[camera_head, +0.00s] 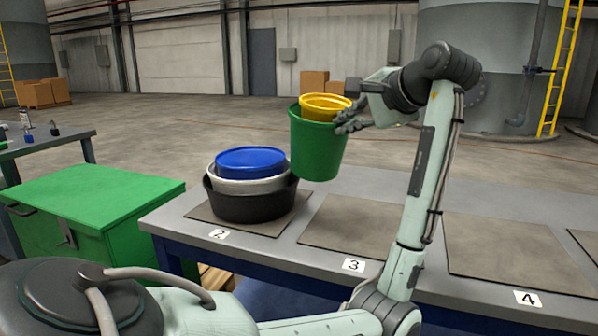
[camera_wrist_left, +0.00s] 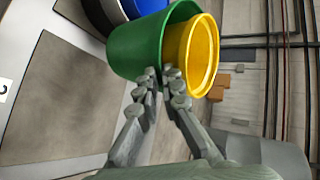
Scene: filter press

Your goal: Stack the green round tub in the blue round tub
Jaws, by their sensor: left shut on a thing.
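The green round tub (camera_head: 318,150) is held in the air, nearly upright, by my left gripper (camera_head: 347,120), which is shut on its right-hand rim. A yellow tub (camera_head: 325,104) sits inside the green tub and stands out above its rim. The blue round tub (camera_head: 250,161) sits inside a white tub (camera_head: 248,185), nested in a black tub (camera_head: 245,206) on the mat marked 2. The green tub hangs to the right of this stack and higher. The left wrist view shows my fingers (camera_wrist_left: 165,80) on the green tub's wall (camera_wrist_left: 136,50), with part of the blue tub (camera_wrist_left: 150,5) behind it. My right gripper is out of view.
The grey table (camera_head: 168,216) carries bare mats at 3 (camera_head: 352,226) and 4 (camera_head: 515,252). A green cabinet (camera_head: 92,195) stands left of the table. A side table (camera_head: 50,141) with small bottles is at the far left. Cardboard boxes (camera_head: 314,82) are far back.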

